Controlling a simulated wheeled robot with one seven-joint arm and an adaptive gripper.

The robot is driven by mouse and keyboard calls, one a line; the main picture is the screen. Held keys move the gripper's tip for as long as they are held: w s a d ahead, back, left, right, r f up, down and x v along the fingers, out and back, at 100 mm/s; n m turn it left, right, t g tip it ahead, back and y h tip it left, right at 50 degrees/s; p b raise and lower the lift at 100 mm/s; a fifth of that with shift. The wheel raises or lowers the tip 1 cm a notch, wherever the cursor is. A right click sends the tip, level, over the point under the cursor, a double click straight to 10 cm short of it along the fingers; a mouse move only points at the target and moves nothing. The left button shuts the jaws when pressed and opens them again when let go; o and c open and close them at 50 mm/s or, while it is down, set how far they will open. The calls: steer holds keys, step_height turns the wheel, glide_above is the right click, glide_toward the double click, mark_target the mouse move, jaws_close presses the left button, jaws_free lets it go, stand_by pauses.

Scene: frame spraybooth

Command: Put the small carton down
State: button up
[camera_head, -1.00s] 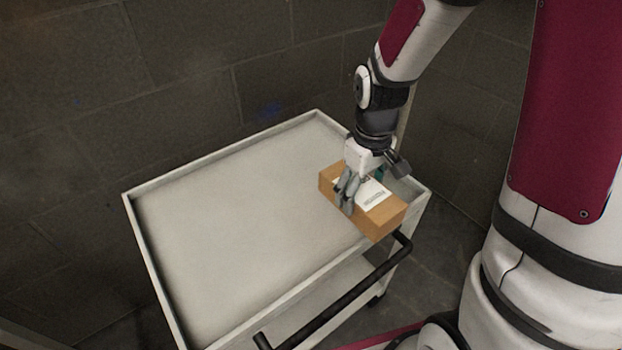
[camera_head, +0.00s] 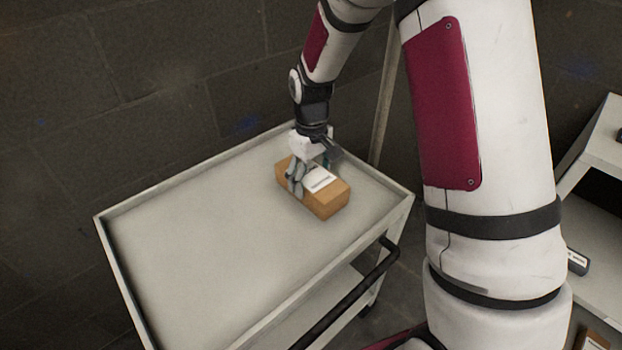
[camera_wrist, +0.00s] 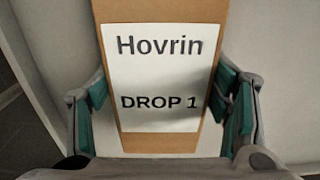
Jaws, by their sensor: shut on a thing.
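The small carton (camera_head: 330,203) is a brown box with a white label on top. In the wrist view the label (camera_wrist: 160,75) on the carton reads "Hovrin" and "DROP 1". My gripper (camera_head: 311,180) is shut on the carton from above, with a finger on each long side. The green finger pads show at both sides of the carton in the wrist view (camera_wrist: 165,125). The carton is over the right part of the grey trolley's top tray (camera_head: 210,245). I cannot tell whether its underside touches the tray.
The trolley's raised rim (camera_head: 385,217) runs around the tray, and a black push handle (camera_head: 350,296) is at its near right side. The tray's left and middle are clear. A pale shelf unit (camera_head: 598,215) stands at the far right. A dark block wall is behind.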

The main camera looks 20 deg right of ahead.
steer(key=shift+f, duration=0.2)
steer(key=o, duration=1.6)
steer(key=shift+f, duration=0.1)
